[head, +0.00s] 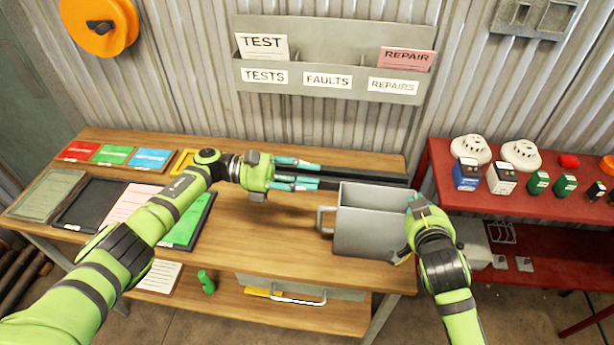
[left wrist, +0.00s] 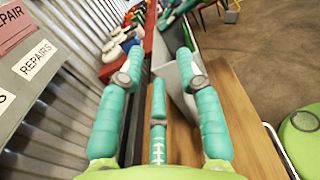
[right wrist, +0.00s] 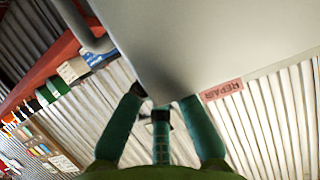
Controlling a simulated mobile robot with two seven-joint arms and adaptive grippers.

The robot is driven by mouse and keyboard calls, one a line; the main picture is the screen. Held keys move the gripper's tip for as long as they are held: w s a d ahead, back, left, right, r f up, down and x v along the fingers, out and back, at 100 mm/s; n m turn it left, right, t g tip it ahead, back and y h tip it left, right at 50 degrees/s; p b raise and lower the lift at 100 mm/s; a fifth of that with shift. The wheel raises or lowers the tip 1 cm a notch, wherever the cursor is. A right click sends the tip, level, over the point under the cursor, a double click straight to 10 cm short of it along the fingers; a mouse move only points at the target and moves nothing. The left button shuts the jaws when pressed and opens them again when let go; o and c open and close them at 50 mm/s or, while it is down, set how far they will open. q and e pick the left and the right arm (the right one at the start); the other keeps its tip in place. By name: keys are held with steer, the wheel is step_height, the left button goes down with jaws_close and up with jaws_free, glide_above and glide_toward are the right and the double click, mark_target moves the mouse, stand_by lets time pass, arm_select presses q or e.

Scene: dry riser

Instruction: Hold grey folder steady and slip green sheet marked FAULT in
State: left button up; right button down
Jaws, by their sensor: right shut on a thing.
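The grey folder (head: 366,233) stands as an open-topped, box-like holder with a side handle at the table's right end. My right gripper (head: 413,205) is at its right side and shut on it; its grey wall (right wrist: 230,40) fills much of the right wrist view. My left gripper (head: 312,175) is left of and behind the folder, fingers pointing right. In the left wrist view its fingers (left wrist: 160,75) are spread with nothing between them. A green sheet (head: 186,232) lies on a dark tray at the table's left, partly behind my left arm; no FAULT marking is readable.
A grey wall rack (head: 334,57) has TESTS, FAULTS and REPAIRS labels, with a TEST card and pink REPAIR card. Dark bars (head: 365,172) lie along the table's back. A red bench (head: 540,203) with detectors and small boxes stands right. The table's front middle (head: 265,245) is clear.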

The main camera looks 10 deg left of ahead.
steer(key=c, duration=1.3)
jaws_free()
